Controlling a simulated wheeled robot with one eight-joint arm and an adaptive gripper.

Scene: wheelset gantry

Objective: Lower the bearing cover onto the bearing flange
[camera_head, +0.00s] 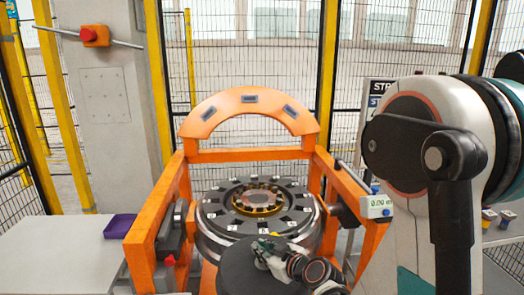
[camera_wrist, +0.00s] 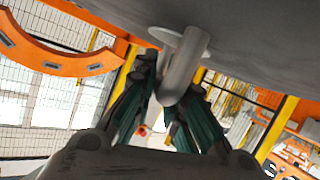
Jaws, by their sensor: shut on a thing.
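The bearing cover (camera_head: 240,272) is a dark grey round disc in the lower middle of the head view. In the wrist view its grey underside or face (camera_wrist: 260,30) fills the top, with a metal handle (camera_wrist: 182,68) standing out from it. My gripper (camera_wrist: 170,90) has its green-and-black fingers on both sides of this handle and is shut on it. It also shows over the cover in the head view (camera_head: 266,249). The bearing flange (camera_head: 225,203) is a dark ring with a brass-coloured roller bearing (camera_head: 258,200) at its centre. The cover appears nearer the camera and hides the flange's near edge.
An orange gantry frame (camera_head: 155,232) with an arched top (camera_head: 250,98) surrounds the flange. A small readout box (camera_head: 377,206) sits on its right rail. A pale table (camera_head: 60,255) with a purple tray (camera_head: 119,226) stands at left. Mesh fencing (camera_head: 250,60) closes the back.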

